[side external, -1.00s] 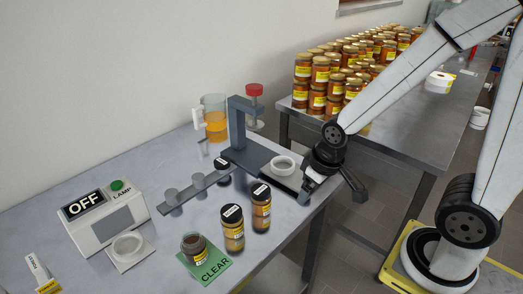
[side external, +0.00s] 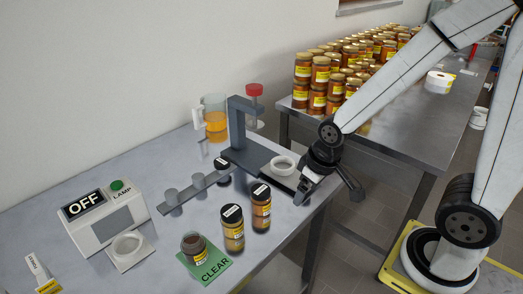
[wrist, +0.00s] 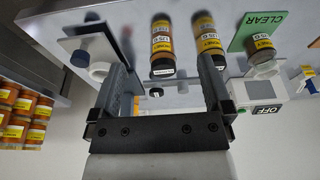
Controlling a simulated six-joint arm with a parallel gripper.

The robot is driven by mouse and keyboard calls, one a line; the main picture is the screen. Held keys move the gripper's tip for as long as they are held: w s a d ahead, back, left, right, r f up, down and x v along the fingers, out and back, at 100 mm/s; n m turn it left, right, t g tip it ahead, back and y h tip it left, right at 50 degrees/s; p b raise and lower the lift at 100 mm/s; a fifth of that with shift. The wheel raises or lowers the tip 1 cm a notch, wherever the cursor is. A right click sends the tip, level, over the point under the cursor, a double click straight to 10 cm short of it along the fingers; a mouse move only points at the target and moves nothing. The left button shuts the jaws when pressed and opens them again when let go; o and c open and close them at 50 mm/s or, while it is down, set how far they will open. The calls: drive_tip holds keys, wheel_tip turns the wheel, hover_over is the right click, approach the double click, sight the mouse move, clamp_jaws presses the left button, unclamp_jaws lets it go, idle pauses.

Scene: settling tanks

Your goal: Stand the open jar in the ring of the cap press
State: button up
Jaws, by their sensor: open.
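The open jar (side external: 196,252) stands upright on the green CLEAR mat (side external: 216,269), its dark mouth uncovered. It also shows in the wrist view (wrist: 262,60). The cap press (side external: 240,135) is dark grey with a red knob. Its white ring (side external: 284,172) sits on the base and looks empty; a white ring also shows in the wrist view (wrist: 98,72). My gripper (side external: 329,190) is open and empty, just right of the ring near the bench edge, well away from the open jar. Both fingers (wrist: 163,68) show apart in the wrist view.
Two black-capped jars (side external: 233,236) (side external: 261,212) stand between the mat and the press. A grey rail (side external: 190,192) with round holders lies behind them. The lamp box (side external: 97,215) reads OFF, with a white ring (side external: 128,247) before it. A jug (side external: 215,118) stands behind.

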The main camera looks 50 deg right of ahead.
drive_tip(key=w+a+f+n+y, duration=0.2)
drive_tip(key=w+a+n, duration=0.3)
drive_tip(key=w+a, duration=0.35)
drive_tip(key=n+y, duration=0.2)
drive_tip(key=n, duration=0.4)
approach(193, 237)
drive_tip(key=x, duration=0.5)
drive_tip(key=shift+w+a+f, duration=0.1)
drive_tip(key=shift+w+a, duration=0.1)
drive_tip(key=shift+f, duration=0.15)
drive_tip(key=shift+x, duration=1.15)
drive_tip(key=shift+f, duration=0.2)
drive_tip(key=shift+s+d+x, duration=0.1)
drive_tip(key=shift+s+x, duration=0.05)
drive_tip(key=shift+x, duration=1.05)
drive_tip(key=shift+s+d+x, duration=0.1)
drive_tip(key=shift+s+x, duration=0.05)
drive_tip(key=shift+x, duration=1.05)
drive_tip(key=shift+f, duration=0.15)
